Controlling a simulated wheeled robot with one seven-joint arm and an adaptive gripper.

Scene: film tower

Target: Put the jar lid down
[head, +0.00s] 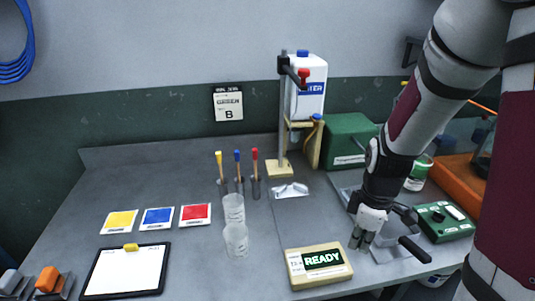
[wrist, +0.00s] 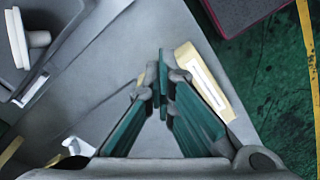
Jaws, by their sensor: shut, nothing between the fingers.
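My gripper (head: 360,241) is low over the right part of the grey bench, just right of the beige READY box. In the wrist view its teal fingers (wrist: 162,78) meet at the tips, with nothing between them. I cannot make out a jar lid for certain in either view. A white jar with a green band (head: 418,173) stands behind my gripper at the right, partly hidden by my arm. In the wrist view a pale disc on a short stem (wrist: 18,38) shows at the upper left; I cannot tell what it is.
The beige READY box (head: 319,265) is close to the gripper; its edge also shows in the wrist view (wrist: 204,82). A green control box (head: 445,222) lies to the right. Clear cups (head: 236,240), a clipboard (head: 126,270) and colour cards (head: 158,218) are left. The bench's middle has free room.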

